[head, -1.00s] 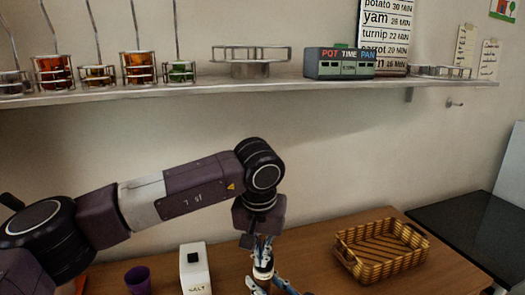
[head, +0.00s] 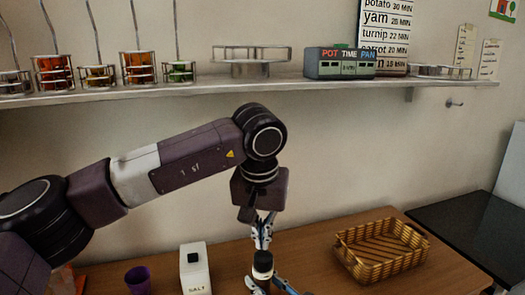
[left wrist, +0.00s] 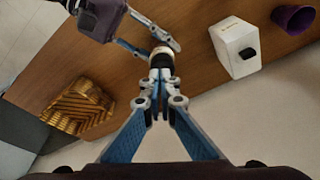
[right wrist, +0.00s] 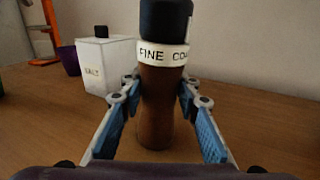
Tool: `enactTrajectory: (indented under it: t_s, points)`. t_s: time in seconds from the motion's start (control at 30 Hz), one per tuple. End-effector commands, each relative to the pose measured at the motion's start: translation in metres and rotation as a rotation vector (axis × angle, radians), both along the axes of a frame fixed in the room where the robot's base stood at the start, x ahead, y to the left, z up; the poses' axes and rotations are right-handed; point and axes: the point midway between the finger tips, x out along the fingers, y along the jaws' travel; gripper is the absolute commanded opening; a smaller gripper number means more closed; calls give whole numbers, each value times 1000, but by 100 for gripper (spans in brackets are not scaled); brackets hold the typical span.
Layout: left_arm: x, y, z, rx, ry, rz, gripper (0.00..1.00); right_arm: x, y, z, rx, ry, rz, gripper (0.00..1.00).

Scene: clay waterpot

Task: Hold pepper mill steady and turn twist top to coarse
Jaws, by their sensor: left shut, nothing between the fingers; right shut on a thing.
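The pepper mill (right wrist: 157,108) stands upright on the table, with a brown body, a black twist top (head: 262,258) and a white band (right wrist: 162,53) reading "FINE" and the start of another word, cut off at its edge. My right gripper (right wrist: 160,88) is shut around the brown body, one finger on each side; it also shows low in the head view (head: 268,287). My left gripper (head: 262,246) points down just above the twist top, its fingers together and empty. In the left wrist view its tips (left wrist: 161,66) overlap the mill (left wrist: 162,54), so the exact gap is unclear.
A white salt box (head: 195,274) with a black knob and a purple cup (head: 138,281) stand left of the mill. A wicker basket (head: 381,252) is at the right. A wall shelf (head: 330,83) with jars and a timer spans above. Bare table lies between mill and basket.

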Motion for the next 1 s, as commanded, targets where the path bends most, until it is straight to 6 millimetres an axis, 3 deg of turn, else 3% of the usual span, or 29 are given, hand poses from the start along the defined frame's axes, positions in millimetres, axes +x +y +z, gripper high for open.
enactTrajectory:
  t_s: [0.53, 1.0]
  points:
    - [-2, 9, 10, 1, -1, 1, 0, 0, 0, 1, 1, -1, -1, 0]
    - [-3, 10, -40, 0, 2, 0, 0, 0, 0, 1, 1, -1, -1, 0]
